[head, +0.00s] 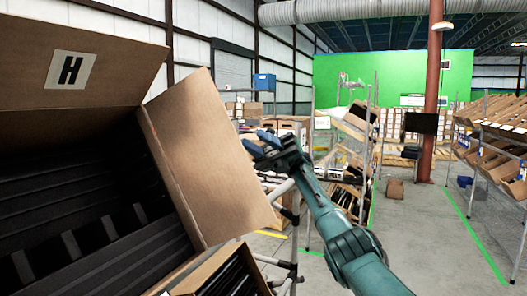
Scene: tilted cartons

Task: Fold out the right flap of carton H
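Carton H (118,105) fills the left of the head view, tilted, with a label "H" (71,70) on its raised back flap. Its right flap (205,155) stands out from the right edge of the opening, slanting up and to the right. Dark ribbed contents (85,200) lie inside. My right gripper (258,146) is just right of the flap, near its right edge; I cannot tell whether it touches the flap or how far its dark fingers are apart. My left gripper is not in view.
Another open carton (222,272) with dark contents sits below the flap. A metal rack post (295,225) stands below my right arm. Shelves with tilted cartons (500,130) stand at the far right, and a red column (431,100) behind. Floor at right is open.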

